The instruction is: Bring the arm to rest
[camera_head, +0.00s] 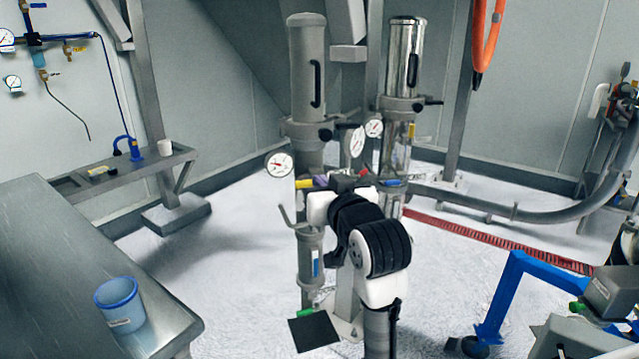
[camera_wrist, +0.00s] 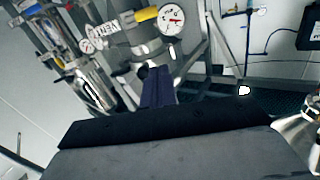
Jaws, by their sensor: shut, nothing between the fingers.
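My arm (camera_head: 378,245), white with black joint covers, stands bent in front of the two cylinder columns in the head view. My gripper (camera_wrist: 158,88) shows in the wrist view as dark fingers close together, shut and empty, beyond the dark wrist edge. In the head view I cannot make out the fingers; the gripper end is hidden behind my arm and among the column fittings. In the wrist view the gripper points toward a gauge (camera_wrist: 172,20) and grey pipework; I cannot tell the gap between them.
A grey column (camera_head: 308,80) and a shiny steel column (camera_head: 402,65) with gauges stand close behind my arm. A metal table (camera_head: 60,260) with a blue bucket (camera_head: 120,302) is at left. A blue frame (camera_head: 510,290) is at right. Open floor lies between table and columns.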

